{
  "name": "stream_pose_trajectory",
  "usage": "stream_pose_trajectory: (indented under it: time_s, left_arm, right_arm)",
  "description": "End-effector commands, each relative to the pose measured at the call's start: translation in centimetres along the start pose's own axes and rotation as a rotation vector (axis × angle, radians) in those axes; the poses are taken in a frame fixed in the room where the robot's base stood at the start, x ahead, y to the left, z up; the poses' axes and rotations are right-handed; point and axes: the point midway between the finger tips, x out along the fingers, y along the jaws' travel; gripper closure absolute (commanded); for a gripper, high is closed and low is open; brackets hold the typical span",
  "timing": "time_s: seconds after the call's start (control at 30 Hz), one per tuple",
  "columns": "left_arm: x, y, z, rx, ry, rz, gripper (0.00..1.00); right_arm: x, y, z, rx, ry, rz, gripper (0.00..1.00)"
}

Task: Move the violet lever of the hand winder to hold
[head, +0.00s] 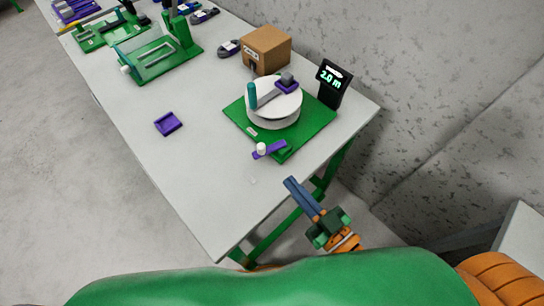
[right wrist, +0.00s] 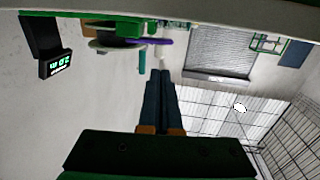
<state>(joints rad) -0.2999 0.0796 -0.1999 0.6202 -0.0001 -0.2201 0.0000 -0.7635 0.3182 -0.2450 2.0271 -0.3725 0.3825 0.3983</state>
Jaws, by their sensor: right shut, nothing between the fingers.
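The hand winder has a green base plate (head: 235,112), a white drum (head: 272,122) and a crank with a teal handle (head: 252,95). Its violet lever (head: 274,148) with a white knob (head: 261,148) sits at the base's near edge. In the right wrist view the violet lever (right wrist: 152,42) shows beyond the fingertips. My right gripper (head: 289,181) is shut and empty, below and right of the lever in the head view, apart from it. The right wrist view shows its dark blue fingers together (right wrist: 160,78). My left gripper is not in view.
A black display (head: 331,83) reading 2.0 m stands behind the winder, beside a cardboard box (head: 266,49). A violet tray (head: 168,123) lies left on the pale table (head: 190,180). Green fixtures (head: 155,60) and dark coils (head: 229,48) stand farther back. The table's front is clear.

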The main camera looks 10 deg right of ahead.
Motion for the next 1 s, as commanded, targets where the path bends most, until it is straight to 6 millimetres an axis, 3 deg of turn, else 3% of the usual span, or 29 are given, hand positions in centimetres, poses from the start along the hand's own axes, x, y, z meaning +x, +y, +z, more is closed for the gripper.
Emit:
stream_pose_trajectory:
  time_s: [0.2,0.4,1.0]
  left_arm:
    - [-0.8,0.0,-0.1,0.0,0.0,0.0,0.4]
    - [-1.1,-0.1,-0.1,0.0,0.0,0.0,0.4]
    - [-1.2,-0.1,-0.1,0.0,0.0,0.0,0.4]
  right_arm:
    - [4.8,0.0,-0.3,0.0,0.003,0.001,1.0]
    - [7.6,0.0,-0.1,0.001,0.001,0.001,1.0]
    - [8.4,-0.1,0.0,0.002,-0.002,0.001,1.0]
